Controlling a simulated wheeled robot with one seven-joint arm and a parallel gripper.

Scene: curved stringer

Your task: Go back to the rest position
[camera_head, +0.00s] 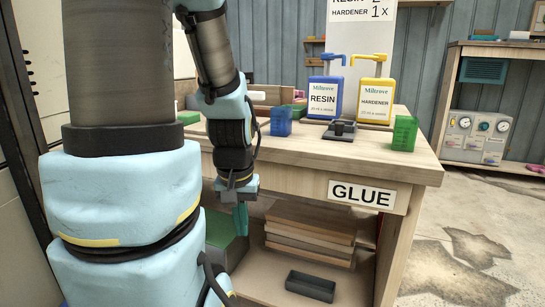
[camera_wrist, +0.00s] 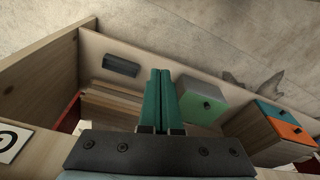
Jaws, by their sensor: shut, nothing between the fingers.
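My gripper (camera_head: 240,218) hangs in front of the glue table's front edge, pointing down, with its green fingers close together and nothing between them. In the wrist view the two green fingers (camera_wrist: 160,98) lie side by side over the table's lower shelf. The rest position itself is not marked in either view. My arm's large links fill the left of the head view and hide part of the table's left side.
A dark tray (camera_head: 310,286) lies below beside stacked boards (camera_head: 308,236). Floor at right is clear.

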